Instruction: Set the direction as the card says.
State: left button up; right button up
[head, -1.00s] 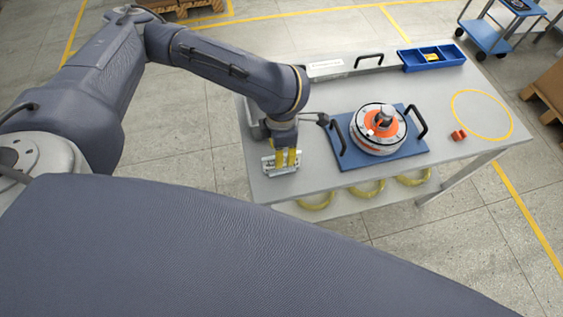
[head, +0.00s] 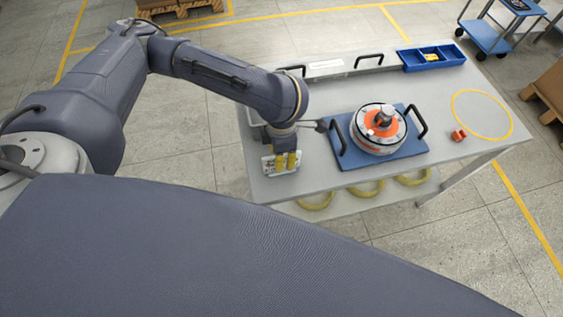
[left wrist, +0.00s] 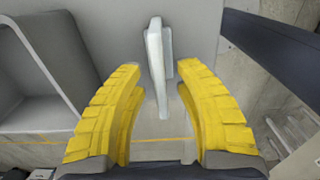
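My left gripper (head: 286,160) points down at the near left of the table. Its yellow fingers (left wrist: 160,100) are open in the left wrist view. A thin pale plate (left wrist: 155,65) stands edge-on between them, with gaps on both sides. In the head view a small white card-like panel with dark marks (head: 268,166) shows beside and behind the fingers; its marks are too small to read. The hub motor (head: 376,142), a round white and orange unit with a grey centre, sits on a blue plate (head: 350,163). My right gripper is not in view.
The blue plate has black handles. A blue tray (head: 408,66) with a yellow item stands at the back. A small red part (head: 458,135) lies near a yellow circle (head: 511,125) on the right. A grey bin (left wrist: 40,115) is left of my gripper in the wrist view.

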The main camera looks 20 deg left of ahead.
pick_arm(q)
jog(key=shift+f, duration=0.15)
jog(key=shift+c, duration=0.2)
grip_shut()
dwell(0.3)
